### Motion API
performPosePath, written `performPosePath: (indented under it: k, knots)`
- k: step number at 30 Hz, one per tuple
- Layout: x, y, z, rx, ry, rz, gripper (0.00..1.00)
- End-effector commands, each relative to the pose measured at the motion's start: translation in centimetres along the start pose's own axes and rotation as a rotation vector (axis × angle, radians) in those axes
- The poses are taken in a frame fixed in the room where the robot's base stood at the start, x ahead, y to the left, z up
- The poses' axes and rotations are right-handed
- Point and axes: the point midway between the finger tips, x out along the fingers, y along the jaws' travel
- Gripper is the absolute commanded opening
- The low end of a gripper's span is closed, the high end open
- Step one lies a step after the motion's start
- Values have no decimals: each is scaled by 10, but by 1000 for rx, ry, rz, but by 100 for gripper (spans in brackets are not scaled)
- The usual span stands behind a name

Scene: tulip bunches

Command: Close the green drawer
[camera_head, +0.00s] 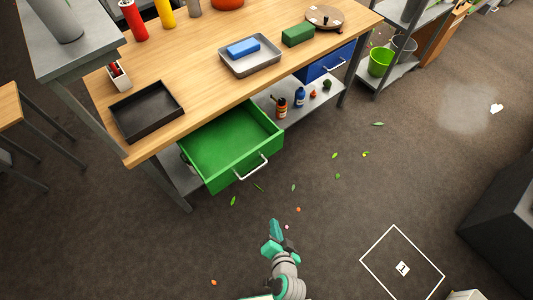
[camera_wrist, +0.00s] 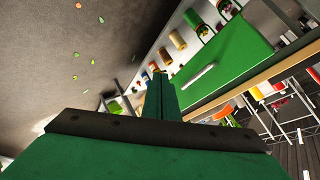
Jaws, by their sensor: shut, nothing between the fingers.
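The green drawer (camera_head: 232,142) is pulled out from under the wooden workbench, and its inside looks empty. Its front carries a pale bar handle (camera_head: 251,167). In the wrist view the green drawer front (camera_wrist: 222,58) and its handle (camera_wrist: 200,76) show beyond the fingers. My gripper (camera_head: 274,230) is over the floor, below and to the right of the drawer front in the head view, apart from it. The fingers are together and hold nothing; they also show in the wrist view (camera_wrist: 160,92).
The wooden bench (camera_head: 195,80) bears a black tray (camera_head: 147,111), a grey tray (camera_head: 250,56) and a green block (camera_head: 298,34). A blue drawer (camera_head: 325,63) is at its right. Small bottles (camera_head: 282,106) stand on the lower shelf. Leaves lie scattered on open floor (camera_head: 350,190).

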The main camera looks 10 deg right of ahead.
Motion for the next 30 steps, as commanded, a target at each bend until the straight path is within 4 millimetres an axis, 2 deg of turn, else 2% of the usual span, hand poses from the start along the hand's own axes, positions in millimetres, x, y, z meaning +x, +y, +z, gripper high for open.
performPosePath:
  k: [1, 6, 8, 12, 18, 21, 26, 30]
  knots:
    - [15, 0, -9, 53, -15, -15, 0]
    - [55, -7, -34, 231, -104, -96, 0]
    - [65, -12, -47, 285, -135, -135, 0]
    - [82, -27, -85, 394, -203, -242, 0]
    - [85, -46, -137, 482, -282, -389, 0]
    - [82, -52, -152, 497, -308, -435, 0]
    - [81, -56, -161, 506, -323, -465, 0]
    - [92, -63, -159, 506, -326, -466, 0]
